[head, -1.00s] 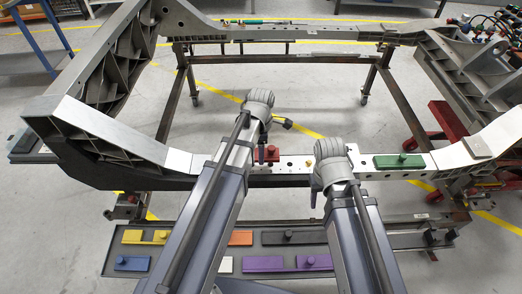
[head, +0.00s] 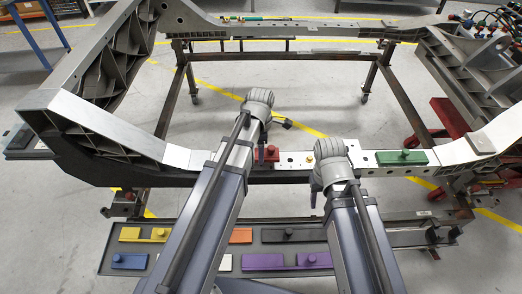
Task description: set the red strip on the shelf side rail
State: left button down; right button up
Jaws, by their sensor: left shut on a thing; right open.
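The red strip (head: 267,154) is at the near rail of the grey chassis frame, partly hidden by my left arm. A knob stands on it. I take the near rail (head: 357,164) to be the shelf side rail. My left gripper (head: 263,140) is shut on the red strip, its jaws mostly hidden behind its own wrist. Whether the strip rests on the rail or hangs just above it I cannot tell. My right gripper (head: 314,186) is open and empty in front of the rail, right of the red strip, and is partly hidden by its wrist.
A green strip (head: 390,159) lies on the rail at the right, and a small yellow knob (head: 309,157) sits between. A grey tray (head: 210,263) below holds yellow, blue, orange, black and purple strips. The frame's middle is open to the floor.

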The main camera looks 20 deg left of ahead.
pick_arm(q)
jog(key=shift+f, duration=0.1)
jog(key=shift+f+b, duration=1.3)
jog(key=shift+b, duration=0.1)
grip_release()
notch_tip(320, 180, up, 8)
jog(key=p, duration=0.8)
jog(key=shift+r, duration=0.1)
